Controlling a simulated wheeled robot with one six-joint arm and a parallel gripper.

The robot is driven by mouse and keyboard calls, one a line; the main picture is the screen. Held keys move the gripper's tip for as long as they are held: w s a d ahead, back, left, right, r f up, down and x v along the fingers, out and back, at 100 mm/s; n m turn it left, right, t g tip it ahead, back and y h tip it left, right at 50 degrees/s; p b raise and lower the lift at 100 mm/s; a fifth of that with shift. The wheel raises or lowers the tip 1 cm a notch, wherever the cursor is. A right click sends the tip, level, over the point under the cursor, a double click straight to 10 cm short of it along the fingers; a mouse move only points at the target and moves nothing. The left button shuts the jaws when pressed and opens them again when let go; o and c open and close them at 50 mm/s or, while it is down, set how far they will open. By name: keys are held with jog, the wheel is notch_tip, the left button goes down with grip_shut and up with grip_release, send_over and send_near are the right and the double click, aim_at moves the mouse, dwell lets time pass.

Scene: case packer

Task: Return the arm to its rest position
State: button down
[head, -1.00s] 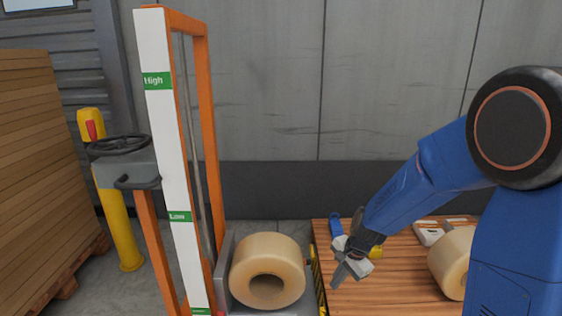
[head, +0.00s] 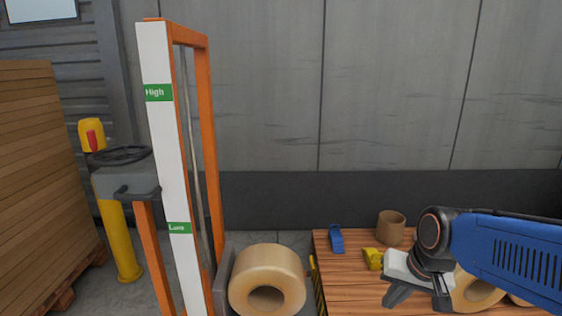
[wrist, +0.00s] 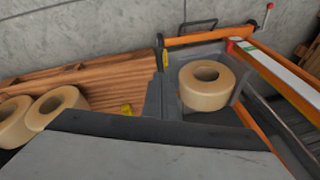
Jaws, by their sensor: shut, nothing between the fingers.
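My blue arm (head: 510,255) reaches in from the right edge in the head view, with its forearm lying nearly level.
A tape roll (head: 267,280) sits on the grey lift platform beside the orange and white mast (head: 165,130). More tape rolls (head: 478,290), a brown cup (head: 391,228), a blue item (head: 336,238) and a yellow item (head: 373,258) are on the table. Stacked cardboard (head: 45,180) stands left.

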jog(key=s+d+r+n+t+h, duration=0.1)
jog(key=s+d+r+n, duration=0.2)
jog(key=s, duration=0.6)
jog(key=shift+s+d, duration=0.25)
jog(key=shift+d, duration=0.15)
